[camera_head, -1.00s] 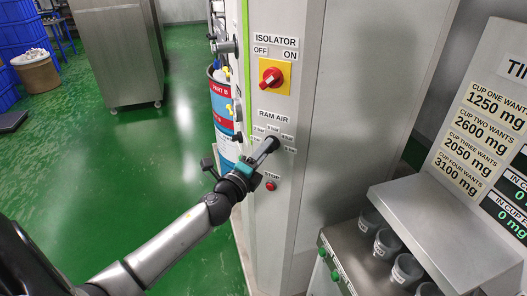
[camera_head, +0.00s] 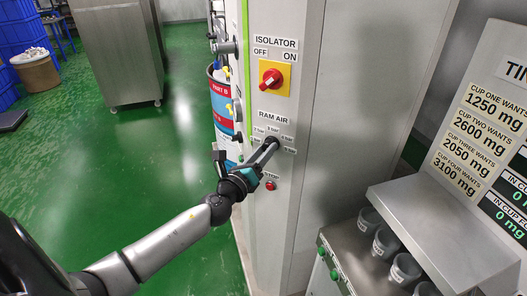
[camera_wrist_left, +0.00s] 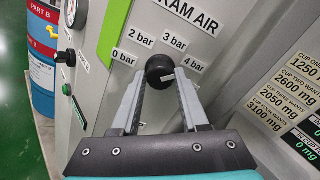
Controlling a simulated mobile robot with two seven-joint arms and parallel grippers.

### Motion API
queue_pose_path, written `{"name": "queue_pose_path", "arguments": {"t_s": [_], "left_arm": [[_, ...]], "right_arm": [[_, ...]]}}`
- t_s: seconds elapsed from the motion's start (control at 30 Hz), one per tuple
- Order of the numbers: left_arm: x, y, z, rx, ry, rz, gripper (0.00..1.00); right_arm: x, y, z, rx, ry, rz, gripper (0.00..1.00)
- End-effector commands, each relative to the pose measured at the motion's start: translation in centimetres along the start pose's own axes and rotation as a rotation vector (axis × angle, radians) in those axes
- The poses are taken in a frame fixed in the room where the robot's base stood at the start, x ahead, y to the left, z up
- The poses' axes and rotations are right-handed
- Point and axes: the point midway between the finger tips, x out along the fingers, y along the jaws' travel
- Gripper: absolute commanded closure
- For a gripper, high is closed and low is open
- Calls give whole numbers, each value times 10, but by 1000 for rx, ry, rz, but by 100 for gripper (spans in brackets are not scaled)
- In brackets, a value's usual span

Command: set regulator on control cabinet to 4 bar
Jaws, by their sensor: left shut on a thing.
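The regulator is a round black knob (camera_wrist_left: 160,70) under the RAM AIR label on the control cabinet (camera_head: 320,180). Labels for 0, 2, 3 and 4 bar (camera_wrist_left: 193,64) stand around it in the left wrist view. A small white mark shows on the knob's right side, roughly toward the 4 bar label; its exact aim is hard to tell. My left gripper (camera_wrist_left: 161,78) is shut on the knob, one finger on each side. In the head view the left gripper (camera_head: 269,146) reaches the knob from the lower left and hides part of it. My right gripper is out of view.
The red isolator switch (camera_head: 271,79) is above the knob and a red stop button (camera_head: 270,185) below it. A bench with several cups (camera_head: 387,243) stands to the right. A blue and red drum (camera_head: 222,110) is behind the cabinet's left edge.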

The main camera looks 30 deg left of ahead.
Motion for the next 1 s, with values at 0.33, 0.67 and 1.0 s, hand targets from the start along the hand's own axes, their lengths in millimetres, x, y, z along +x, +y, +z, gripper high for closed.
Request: {"name": "queue_pose_path", "arguments": {"t_s": [0.33,0.67,1.0], "left_arm": [[0,-1,0,35,-1,-2,100],[0,-1,0,33,-1,-1,46],[0,0,0,32,0,-1,27]], "right_arm": [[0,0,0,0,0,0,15],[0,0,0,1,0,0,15],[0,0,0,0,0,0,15]]}}
